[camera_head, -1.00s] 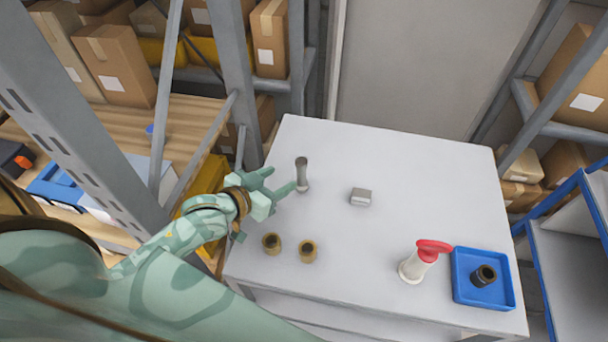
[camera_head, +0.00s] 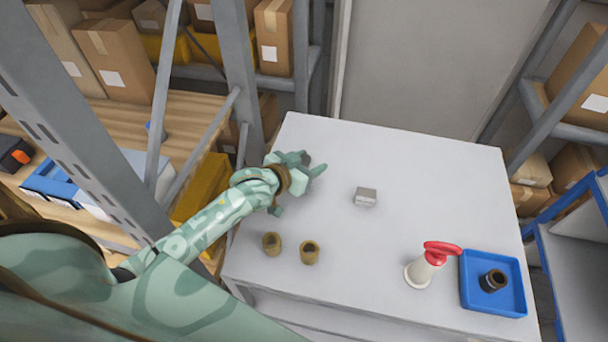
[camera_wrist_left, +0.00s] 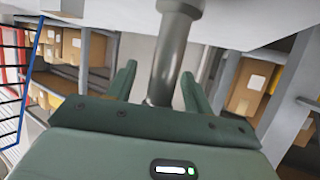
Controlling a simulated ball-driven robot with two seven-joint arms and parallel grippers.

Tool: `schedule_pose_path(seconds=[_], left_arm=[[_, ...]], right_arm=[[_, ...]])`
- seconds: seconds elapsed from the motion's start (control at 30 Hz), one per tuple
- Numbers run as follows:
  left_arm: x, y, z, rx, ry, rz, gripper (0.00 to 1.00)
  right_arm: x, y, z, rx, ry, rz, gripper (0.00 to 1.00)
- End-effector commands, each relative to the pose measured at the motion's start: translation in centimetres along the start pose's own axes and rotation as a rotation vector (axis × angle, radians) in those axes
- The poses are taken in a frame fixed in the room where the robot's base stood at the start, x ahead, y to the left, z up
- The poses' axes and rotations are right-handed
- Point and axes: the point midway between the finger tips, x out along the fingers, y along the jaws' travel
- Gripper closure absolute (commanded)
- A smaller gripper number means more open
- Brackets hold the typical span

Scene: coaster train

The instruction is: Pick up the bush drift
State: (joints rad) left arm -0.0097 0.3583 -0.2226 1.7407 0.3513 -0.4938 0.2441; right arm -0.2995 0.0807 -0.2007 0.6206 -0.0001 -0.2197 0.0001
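The bush drift, a grey metal rod with a wider end, stands near the table's left back edge. In the head view only a dark bit of the drift (camera_head: 306,159) shows behind my left gripper (camera_head: 312,165). In the left wrist view the drift (camera_wrist_left: 172,60) rises between the two fingers of my left gripper (camera_wrist_left: 158,70). The fingers are spread to either side of it, with a gap at the left finger. Whether the right finger touches it I cannot tell. My right gripper is in neither view.
On the white table (camera_head: 340,270) are two brass bushings (camera_head: 271,243) (camera_head: 309,252), a small grey block (camera_head: 365,197), a red-handled white tool (camera_head: 432,262) and a blue tray (camera_head: 505,302) holding a dark bushing (camera_head: 493,281). Shelving posts (camera_head: 240,90) stand close at the left.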

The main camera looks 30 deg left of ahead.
Motion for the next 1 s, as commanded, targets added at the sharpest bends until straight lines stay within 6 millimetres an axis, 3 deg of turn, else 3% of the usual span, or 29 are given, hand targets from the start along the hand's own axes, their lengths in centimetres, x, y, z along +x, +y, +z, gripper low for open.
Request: schedule_pose_path(seconds=[0.03,0.17,0.2,0.53,0.77,1.0], left_arm=[[0.0,0.0,0.0,0.000,0.000,0.000,0.60],[0.0,0.0,0.0,0.000,0.000,0.000,0.96],[0.0,0.0,0.0,0.000,0.000,0.000,1.00],[-0.2,0.0,-0.5,0.000,0.002,0.000,1.00],[-1.4,0.0,-3.5,0.000,0.006,0.000,1.00],[-7.5,0.0,-6.5,0.001,0.004,0.000,1.00]], right_arm=[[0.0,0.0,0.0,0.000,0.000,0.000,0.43],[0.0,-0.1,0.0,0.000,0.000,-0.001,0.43],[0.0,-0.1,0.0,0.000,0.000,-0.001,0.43],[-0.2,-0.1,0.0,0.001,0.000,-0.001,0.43],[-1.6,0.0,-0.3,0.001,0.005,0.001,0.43],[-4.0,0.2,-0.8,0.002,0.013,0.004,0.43]])
